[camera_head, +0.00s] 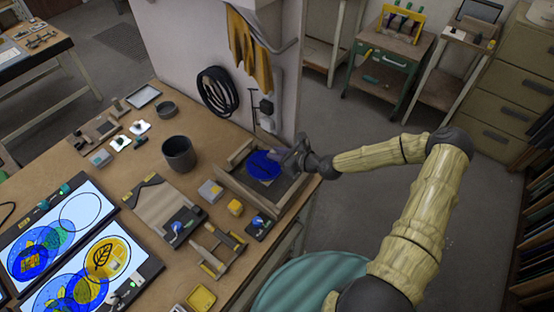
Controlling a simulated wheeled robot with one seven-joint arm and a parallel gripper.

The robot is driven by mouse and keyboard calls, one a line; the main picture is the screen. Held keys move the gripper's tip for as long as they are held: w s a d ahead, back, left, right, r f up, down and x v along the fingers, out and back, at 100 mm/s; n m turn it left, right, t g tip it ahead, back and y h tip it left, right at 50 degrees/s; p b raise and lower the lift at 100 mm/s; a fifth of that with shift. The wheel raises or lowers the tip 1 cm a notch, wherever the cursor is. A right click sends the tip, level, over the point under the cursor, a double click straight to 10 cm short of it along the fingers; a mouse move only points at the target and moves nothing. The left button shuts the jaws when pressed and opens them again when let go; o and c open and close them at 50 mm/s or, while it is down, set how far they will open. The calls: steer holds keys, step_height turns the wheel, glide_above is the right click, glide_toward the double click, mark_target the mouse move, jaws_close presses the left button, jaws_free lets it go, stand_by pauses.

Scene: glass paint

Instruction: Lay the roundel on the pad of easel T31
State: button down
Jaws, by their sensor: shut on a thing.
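A blue glass roundel (261,166) is over the dark pad of a wooden-framed easel (258,193) near the far right corner of the bench. My gripper (284,164) is at the roundel's right edge and shut on it. The fingertips are small and partly hidden here. I cannot tell whether the roundel touches the pad or is held just above it. No label T31 is readable on this easel.
A dark cup (179,154) stands left of the easel. A grey block (210,191), a yellow block (235,208) and wooden fixtures are in front. Two light panels (85,285) with coloured roundels lie at lower left. A wall pillar (230,75) rises behind the easel.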

steer(key=shift+f+p, duration=0.55)
steer(key=shift+f, duration=1.3)
steer(key=shift+f, duration=0.1)
steer(key=c, duration=1.3)
jaws_free()
